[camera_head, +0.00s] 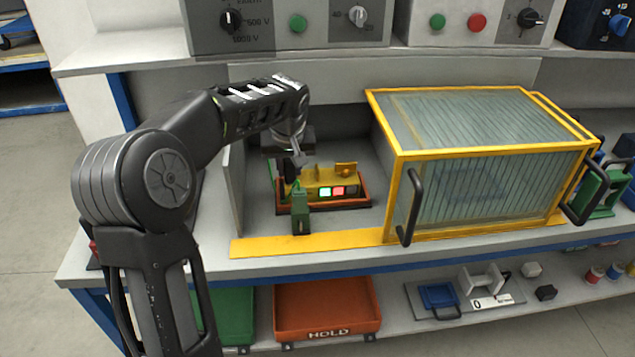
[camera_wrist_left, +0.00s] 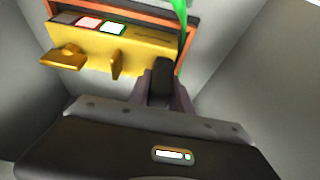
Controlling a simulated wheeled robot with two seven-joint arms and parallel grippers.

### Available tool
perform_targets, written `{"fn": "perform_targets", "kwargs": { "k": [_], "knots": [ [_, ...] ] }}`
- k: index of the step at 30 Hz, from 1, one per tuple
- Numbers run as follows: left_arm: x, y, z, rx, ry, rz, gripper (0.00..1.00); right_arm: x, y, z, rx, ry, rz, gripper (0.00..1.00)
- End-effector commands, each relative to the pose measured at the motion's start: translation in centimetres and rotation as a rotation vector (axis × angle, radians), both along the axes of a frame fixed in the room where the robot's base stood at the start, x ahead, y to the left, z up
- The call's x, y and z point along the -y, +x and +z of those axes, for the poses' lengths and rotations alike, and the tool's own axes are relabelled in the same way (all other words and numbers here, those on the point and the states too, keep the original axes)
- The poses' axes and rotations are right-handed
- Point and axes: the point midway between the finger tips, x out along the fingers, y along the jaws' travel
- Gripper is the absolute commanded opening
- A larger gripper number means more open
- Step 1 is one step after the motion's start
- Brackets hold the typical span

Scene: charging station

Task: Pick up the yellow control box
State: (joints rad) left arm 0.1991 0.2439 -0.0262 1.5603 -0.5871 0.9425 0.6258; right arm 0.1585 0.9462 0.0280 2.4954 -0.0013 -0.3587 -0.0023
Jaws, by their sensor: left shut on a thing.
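The yellow control box (camera_head: 323,174) sits in an orange-rimmed tray (camera_head: 345,206) in the bay left of the glazed guard. It has lit green and red buttons and a raised knob on top. My left gripper (camera_head: 294,170) is lowered at its left end. In the left wrist view the yellow box (camera_wrist_left: 92,45) lies beside the dark fingers (camera_wrist_left: 163,85), which are closed at its end; the exact contact is hidden. A green block (camera_head: 300,212) with a thin green piece rising from it stands at the tray's front. My right gripper is not in view.
A yellow-framed glazed guard (camera_head: 480,150) with dark handles stands close on the right. A pale partition (camera_head: 234,190) bounds the bay on the left, and a shelf with control panels (camera_head: 290,30) overhangs behind. A yellow strip (camera_head: 310,243) runs along the front.

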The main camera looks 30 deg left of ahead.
Motion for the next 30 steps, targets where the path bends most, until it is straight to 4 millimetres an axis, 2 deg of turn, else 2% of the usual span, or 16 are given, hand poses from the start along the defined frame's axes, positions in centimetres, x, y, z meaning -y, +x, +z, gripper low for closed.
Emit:
{"fn": "perform_targets", "kwargs": {
  "k": [22,26,30],
  "knots": [
    [0.0,0.0,0.3,0.002,0.000,0.001,0.00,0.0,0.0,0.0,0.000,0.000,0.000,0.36],
    [0.0,0.1,1.4,0.005,0.000,0.001,0.00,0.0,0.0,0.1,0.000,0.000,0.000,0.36],
    [0.0,0.1,3.8,0.005,0.001,0.000,0.00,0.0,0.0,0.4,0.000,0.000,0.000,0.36]
  ]
}}
